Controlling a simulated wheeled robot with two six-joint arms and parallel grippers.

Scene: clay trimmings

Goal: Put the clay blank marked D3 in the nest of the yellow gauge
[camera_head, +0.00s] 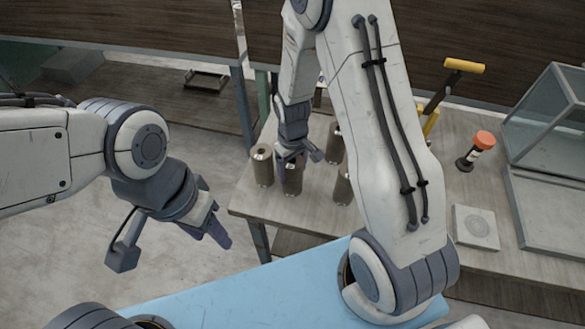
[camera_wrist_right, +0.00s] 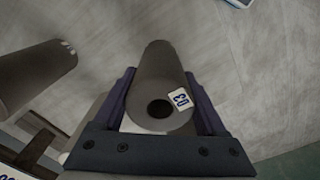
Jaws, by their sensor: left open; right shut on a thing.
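My right gripper (camera_head: 299,157) is shut on a dark clay blank (camera_head: 292,180) over the left part of the table. My left gripper (camera_head: 170,245) is open and empty, left of the table.
Other clay blanks stand close by: one left (camera_head: 262,165), one behind (camera_head: 335,144), one right (camera_head: 343,189). Farther right on the table (camera_head: 463,190) are an orange-topped object (camera_head: 480,146), a pale square block (camera_head: 476,227) and a glass case (camera_head: 550,125). A yellow handle (camera_head: 464,65) rises at the back.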

